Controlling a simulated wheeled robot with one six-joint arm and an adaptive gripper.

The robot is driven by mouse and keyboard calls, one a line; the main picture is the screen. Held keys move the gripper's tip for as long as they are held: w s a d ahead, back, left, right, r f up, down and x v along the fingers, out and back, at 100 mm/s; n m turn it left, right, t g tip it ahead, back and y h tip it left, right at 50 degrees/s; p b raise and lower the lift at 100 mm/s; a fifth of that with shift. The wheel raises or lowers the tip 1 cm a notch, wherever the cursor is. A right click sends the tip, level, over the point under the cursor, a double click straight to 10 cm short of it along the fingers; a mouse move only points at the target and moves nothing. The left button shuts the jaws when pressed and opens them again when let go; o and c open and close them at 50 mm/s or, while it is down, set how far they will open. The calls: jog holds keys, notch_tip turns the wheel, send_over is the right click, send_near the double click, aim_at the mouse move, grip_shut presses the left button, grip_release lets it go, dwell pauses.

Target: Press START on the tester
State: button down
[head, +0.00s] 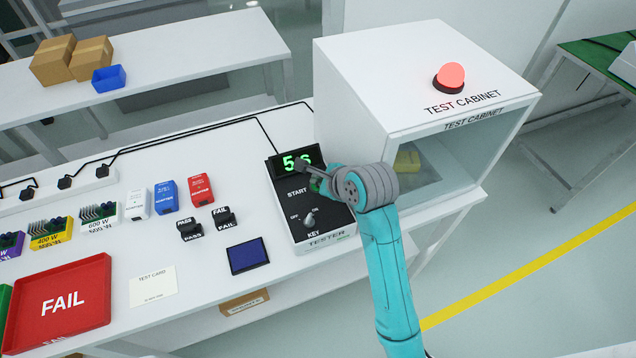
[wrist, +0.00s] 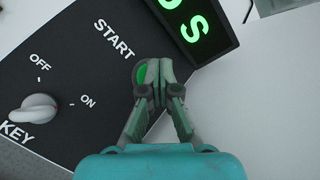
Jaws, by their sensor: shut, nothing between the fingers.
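The tester (head: 330,232) is a dark sloped panel on the white table, beside the test cabinet. Its display (head: 290,161) shows a green "5 s", partly covered by my gripper. My gripper (wrist: 153,76) is shut and empty, its fingertips at the green START button (wrist: 141,73). They hide part of the button, and I cannot tell whether it is pushed in. In the head view my gripper (head: 303,168) is over the upper part of the tester. The key knob (wrist: 34,108) appears turned toward ON.
The white test cabinet (head: 350,80) stands close on the right, with a lit red dome (head: 450,76) on top and something yellow (head: 406,160) inside. A blue-screened pad (head: 248,255), small stamps (head: 190,229), adapters (head: 167,196) and a red FAIL tray (head: 58,345) lie to the left.

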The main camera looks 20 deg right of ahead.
jog(key=shift+r, duration=0.75)
jog(key=shift+r, duration=2.5)
